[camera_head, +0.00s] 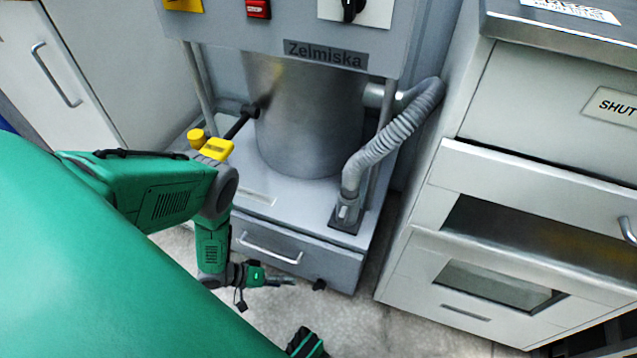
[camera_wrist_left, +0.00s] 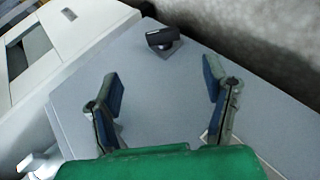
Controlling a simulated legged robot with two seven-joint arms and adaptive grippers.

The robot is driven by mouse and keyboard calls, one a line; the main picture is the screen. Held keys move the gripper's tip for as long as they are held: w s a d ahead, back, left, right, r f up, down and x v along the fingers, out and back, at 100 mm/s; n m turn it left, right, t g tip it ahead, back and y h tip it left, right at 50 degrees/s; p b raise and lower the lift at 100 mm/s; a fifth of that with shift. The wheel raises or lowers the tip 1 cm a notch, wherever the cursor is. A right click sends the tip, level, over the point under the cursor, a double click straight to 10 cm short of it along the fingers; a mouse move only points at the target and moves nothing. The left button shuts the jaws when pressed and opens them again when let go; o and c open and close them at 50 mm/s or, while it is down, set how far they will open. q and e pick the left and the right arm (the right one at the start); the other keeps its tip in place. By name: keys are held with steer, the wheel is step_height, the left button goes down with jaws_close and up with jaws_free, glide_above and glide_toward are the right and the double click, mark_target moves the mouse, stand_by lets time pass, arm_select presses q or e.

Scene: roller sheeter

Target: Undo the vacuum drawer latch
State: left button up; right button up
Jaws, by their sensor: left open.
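The vacuum drawer (camera_head: 300,256) is a grey drawer at the base of the Zelmiska machine, with a bar handle (camera_head: 268,248). Its front looks flush with the base. A small black latch knob (camera_head: 319,285) sits at its lower right; in the left wrist view the dark latch (camera_wrist_left: 163,40) stands on a small square plate on the grey panel. My left gripper (camera_head: 280,281) is just left of the latch in the head view. In the left wrist view my left gripper (camera_wrist_left: 161,68) is open and empty, its blue-padded fingers apart, with the latch beyond the fingertips.
A metal cylinder (camera_head: 310,120) and a ribbed grey hose (camera_head: 390,138) stand above the drawer. A light-grey cabinet (camera_head: 480,200) stands close on the right. A white cabinet (camera_head: 80,70) is at the left. Speckled floor (camera_head: 345,325) is clear in front of the drawer.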

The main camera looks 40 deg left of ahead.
mark_target(317, 287)
arm_select(q)
steer(key=b+x, duration=0.1)
steer(key=x, duration=0.1)
steer(key=b+x, duration=0.1)
steer(key=x, duration=0.2)
steer(key=f+b+x, duration=0.1)
steer(key=x, duration=0.1)
steer(key=shift+a+f, duration=0.2)
steer(key=shift+a, duration=0.1)
steer(key=x, duration=0.1)
steer(key=b+x, duration=0.1)
steer(key=x, duration=0.1)
steer(key=b+x, duration=0.1)
steer(key=x, duration=0.1)
steer(key=shift+d+r, duration=0.2)
steer(key=shift+d, duration=0.15)
steer(key=shift+w+d+f, duration=0.15)
steer(key=shift+w, duration=0.15)
